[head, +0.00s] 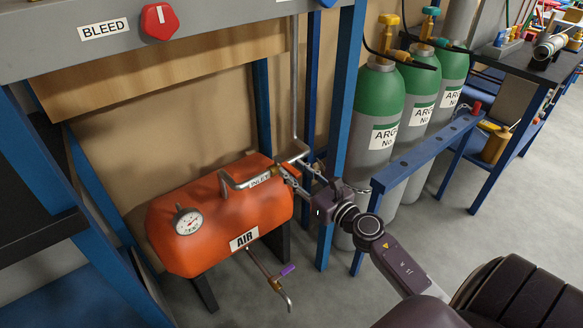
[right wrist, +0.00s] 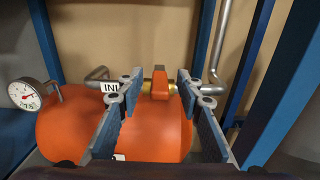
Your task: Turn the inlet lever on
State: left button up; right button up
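The inlet valve shows in the right wrist view as a brass body (right wrist: 147,86) on the grey pipe, with an orange lever (right wrist: 160,84) standing upright across it. The "INLET" label (head: 260,180) is beside it on the orange air tank (head: 215,213); the wrist view shows only part of it. My right gripper (head: 303,171) is at the tank's right end, by the valve. Its fingers are open and spread to either side of the lever, with visible gaps. In the head view the lever is hard to make out. My left gripper is not in view.
A pressure gauge (head: 187,221) is on the tank's left, and a purple-handled outlet valve (head: 286,270) hangs below. A blue post (head: 341,140) stands close to my right gripper. Green-topped argon cylinders (head: 379,120) and a blue rail (head: 428,152) are to the right.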

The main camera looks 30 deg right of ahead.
jog(key=shift+w, duration=0.8)
jog(key=shift+c, duration=0.2)
grip_shut()
